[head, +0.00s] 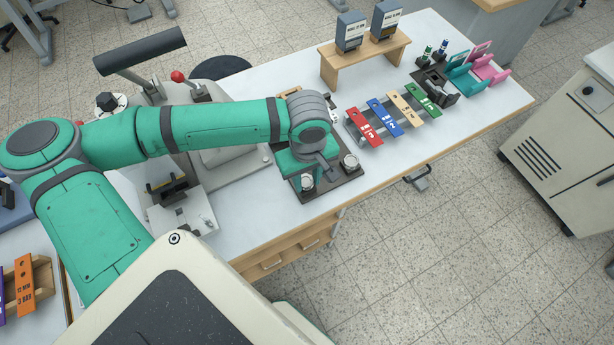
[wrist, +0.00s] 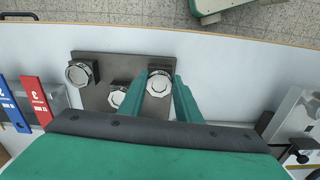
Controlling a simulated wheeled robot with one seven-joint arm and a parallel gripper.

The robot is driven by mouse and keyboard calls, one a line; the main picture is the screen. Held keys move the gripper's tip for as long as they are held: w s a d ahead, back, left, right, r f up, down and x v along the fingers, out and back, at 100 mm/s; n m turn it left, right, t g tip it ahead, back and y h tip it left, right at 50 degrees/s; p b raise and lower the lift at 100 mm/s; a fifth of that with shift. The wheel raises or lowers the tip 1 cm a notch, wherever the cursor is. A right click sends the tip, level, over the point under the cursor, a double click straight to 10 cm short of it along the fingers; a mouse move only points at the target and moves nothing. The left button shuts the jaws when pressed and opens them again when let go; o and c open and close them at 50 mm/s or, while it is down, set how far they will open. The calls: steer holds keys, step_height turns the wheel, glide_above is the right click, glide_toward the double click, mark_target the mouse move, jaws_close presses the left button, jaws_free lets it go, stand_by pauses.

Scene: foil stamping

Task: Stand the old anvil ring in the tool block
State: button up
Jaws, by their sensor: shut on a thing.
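A dark flat block (head: 343,184), which I take for the tool block, lies near the table's front edge; it also shows in the wrist view (wrist: 102,62). My gripper (wrist: 160,88) is over its right part in the wrist view, its teal fingers shut on a pale-topped round piece (wrist: 159,82), which I take for the old anvil ring. In the head view this piece (head: 307,182) shows beside my gripper. Whether it is seated or slightly raised, I cannot tell. Two similar pieces stand on the block, one at its left (wrist: 82,73) and one in the middle (wrist: 119,97).
A rack with red (head: 364,128), blue (head: 385,117), tan and green labelled plates stands to the right. Behind it is a wooden stand (head: 365,61) with two grey boxes. A grey press (head: 222,160) stands left of the block.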

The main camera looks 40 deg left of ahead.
steer(key=shift+f, duration=0.55)
steer(key=o, duration=1.3)
steer(key=shift+c, duration=0.2)
steer(key=shift+r, duration=0.1)
